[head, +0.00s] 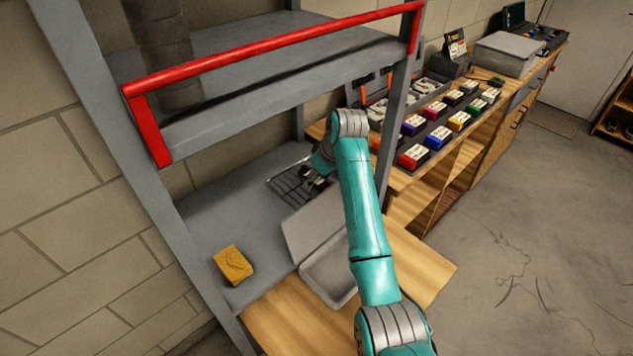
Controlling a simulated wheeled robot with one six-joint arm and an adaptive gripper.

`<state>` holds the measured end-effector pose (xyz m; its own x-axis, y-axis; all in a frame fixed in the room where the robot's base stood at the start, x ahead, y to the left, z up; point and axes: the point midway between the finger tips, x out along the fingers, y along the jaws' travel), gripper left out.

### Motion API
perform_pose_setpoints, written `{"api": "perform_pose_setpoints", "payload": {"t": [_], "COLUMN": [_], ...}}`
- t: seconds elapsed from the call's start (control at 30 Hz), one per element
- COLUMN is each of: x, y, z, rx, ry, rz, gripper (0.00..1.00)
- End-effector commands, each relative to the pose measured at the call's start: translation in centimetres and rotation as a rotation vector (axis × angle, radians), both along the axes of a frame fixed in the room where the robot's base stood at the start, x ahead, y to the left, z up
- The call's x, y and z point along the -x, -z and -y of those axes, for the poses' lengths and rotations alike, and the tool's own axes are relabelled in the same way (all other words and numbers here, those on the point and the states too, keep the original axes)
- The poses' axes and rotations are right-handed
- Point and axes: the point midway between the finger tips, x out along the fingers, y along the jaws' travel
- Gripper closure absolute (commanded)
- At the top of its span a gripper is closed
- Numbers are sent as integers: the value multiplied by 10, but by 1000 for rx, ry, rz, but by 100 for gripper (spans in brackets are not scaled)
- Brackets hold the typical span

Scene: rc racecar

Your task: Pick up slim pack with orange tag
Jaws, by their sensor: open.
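I cannot make out a slim pack with an orange tag for certain. Several packs with coloured bases, among them a red one (414,157), a blue one (438,138) and a yellow one (459,121), stand in rows on the workbench at the right. My gripper (316,182) is open over a wire rack (284,187) on the grey lower shelf. It is small and dark in this view, and my arm hides part of it. I cannot tell whether a thing lies between the fingers.
A grey bin (312,272) stands on the wooden surface (290,318) below my arm. A yellow block (233,264) lies on the shelf at left. A red-edged upper shelf (270,52) overhangs the rack, with a grey post (392,120) beside my arm. The floor at right is clear.

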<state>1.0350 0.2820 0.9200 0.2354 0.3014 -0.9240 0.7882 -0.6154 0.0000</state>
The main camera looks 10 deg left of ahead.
Motion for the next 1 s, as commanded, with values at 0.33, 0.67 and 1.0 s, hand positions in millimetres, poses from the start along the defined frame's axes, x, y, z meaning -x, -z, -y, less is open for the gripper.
{"api": "perform_pose_setpoints", "payload": {"t": [0.33, 0.67, 1.0], "x": [0, 0, -1], "y": [0, -2, -36], "z": [0, 0, 0], "rx": [0, -1, -2], "ry": [0, 0, -1], "rz": [0, 1, 5], "gripper": [100, 100, 100]}}
